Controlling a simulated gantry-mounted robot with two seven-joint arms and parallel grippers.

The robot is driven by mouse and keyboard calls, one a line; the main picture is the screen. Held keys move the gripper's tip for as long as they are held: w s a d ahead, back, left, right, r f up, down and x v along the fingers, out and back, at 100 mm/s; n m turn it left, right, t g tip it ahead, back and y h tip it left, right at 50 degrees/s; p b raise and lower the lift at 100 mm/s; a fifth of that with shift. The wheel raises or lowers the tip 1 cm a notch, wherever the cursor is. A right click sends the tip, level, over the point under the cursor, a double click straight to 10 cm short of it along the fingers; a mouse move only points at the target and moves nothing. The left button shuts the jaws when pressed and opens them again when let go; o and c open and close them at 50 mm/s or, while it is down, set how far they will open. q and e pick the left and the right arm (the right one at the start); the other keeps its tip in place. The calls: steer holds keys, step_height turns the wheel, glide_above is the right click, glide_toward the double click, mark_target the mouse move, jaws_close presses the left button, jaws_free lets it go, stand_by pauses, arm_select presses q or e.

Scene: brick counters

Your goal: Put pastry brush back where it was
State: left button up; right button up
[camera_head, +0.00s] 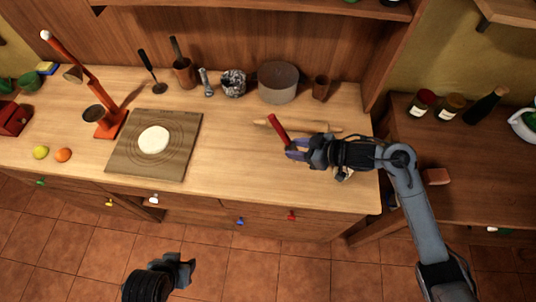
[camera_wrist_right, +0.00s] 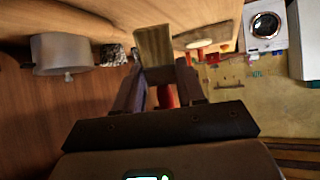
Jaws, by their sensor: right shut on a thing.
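The pastry brush (camera_head: 278,128) shows as a red handle, tilted, at the right part of the wooden counter. My right gripper (camera_head: 292,149) is shut on it, and the handle sticks up and left out of the jaws. In the right wrist view the red handle (camera_wrist_right: 166,95) lies between the fingers. A tan, flat piece (camera_wrist_right: 154,45) beyond it looks like the bristle end, but I cannot be sure. My left gripper (camera_head: 183,270) hangs over the floor in front of the counter, away from everything. Its jaws are too dark to read.
A rolling pin (camera_head: 335,128) lies just behind the right gripper. A grey pot (camera_head: 278,84), a small brown cup (camera_head: 320,88) and a wooden holder (camera_head: 184,73) stand along the back. A board (camera_head: 125,160) with white dough (camera_head: 153,139) lies left. The counter's front middle is clear.

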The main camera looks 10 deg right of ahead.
steer(key=shift+s+d+f+b+x, duration=0.1)
steer(key=shift+s+f+b+x, duration=0.2)
steer(key=shift+x, duration=2.05)
steer(key=shift+s+d+f+b+x, duration=0.2)
steer(key=shift+f+b+x, duration=0.2)
steer(key=shift+x, duration=2)
steer(key=shift+s+d+f+b+x, duration=0.1)
steer(key=shift+s+f+b+x, duration=0.2)
steer(key=shift+x, duration=2.05)
steer(key=shift+w+f, duration=0.1)
steer(key=shift+f, duration=0.1)
steer(key=o, duration=1)
steer(key=shift+o, duration=0.2)
